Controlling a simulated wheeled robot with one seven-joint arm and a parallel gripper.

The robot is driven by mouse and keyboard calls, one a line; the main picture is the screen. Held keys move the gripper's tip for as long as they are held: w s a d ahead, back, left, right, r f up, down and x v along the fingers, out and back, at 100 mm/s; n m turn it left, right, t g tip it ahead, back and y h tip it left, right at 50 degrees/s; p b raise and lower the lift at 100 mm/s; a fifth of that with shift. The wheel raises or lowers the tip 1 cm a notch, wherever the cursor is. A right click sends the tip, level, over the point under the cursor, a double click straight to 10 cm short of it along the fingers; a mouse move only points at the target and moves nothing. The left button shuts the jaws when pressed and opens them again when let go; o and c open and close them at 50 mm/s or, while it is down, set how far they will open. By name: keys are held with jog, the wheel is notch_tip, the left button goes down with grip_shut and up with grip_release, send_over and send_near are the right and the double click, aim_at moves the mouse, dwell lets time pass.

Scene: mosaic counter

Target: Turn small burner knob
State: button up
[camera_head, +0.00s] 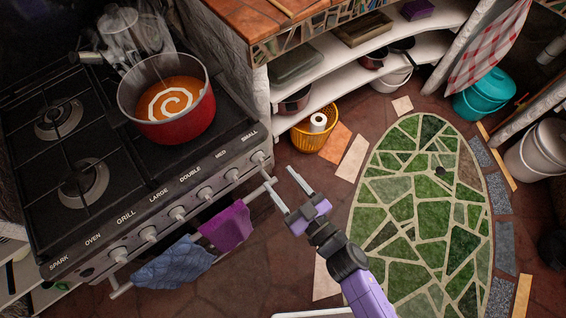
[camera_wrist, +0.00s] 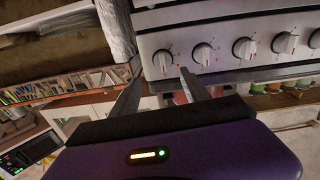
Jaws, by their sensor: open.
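The small burner knob (camera_head: 258,157) is the end knob on the stove's front panel, under the printed word SMALL. In the wrist view it appears to be the leftmost knob (camera_wrist: 162,61), pale and round with a raised grip. My gripper (camera_head: 279,177) is open and empty in front of that end of the panel, its two fingers apart and pointing at the stove. In the wrist view the fingertips (camera_wrist: 160,76) lie on either side below the knob, with a gap; I see no contact.
Several other knobs line the panel, the nearest being the MED knob (camera_head: 232,175). A red pot of orange soup (camera_head: 184,126) stands on the hob. A purple cloth (camera_head: 227,226) and a blue cloth (camera_head: 172,266) hang from the oven rail (camera_head: 259,191) below the knobs. A yellow basket (camera_head: 311,139) stands beyond.

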aim_at(263, 163)
jog(key=shift+m, duration=0.3)
jog(key=x, duration=0.7)
jog(key=shift+a+f, duration=0.1)
jog(key=shift+a, duration=0.25)
grip_shut()
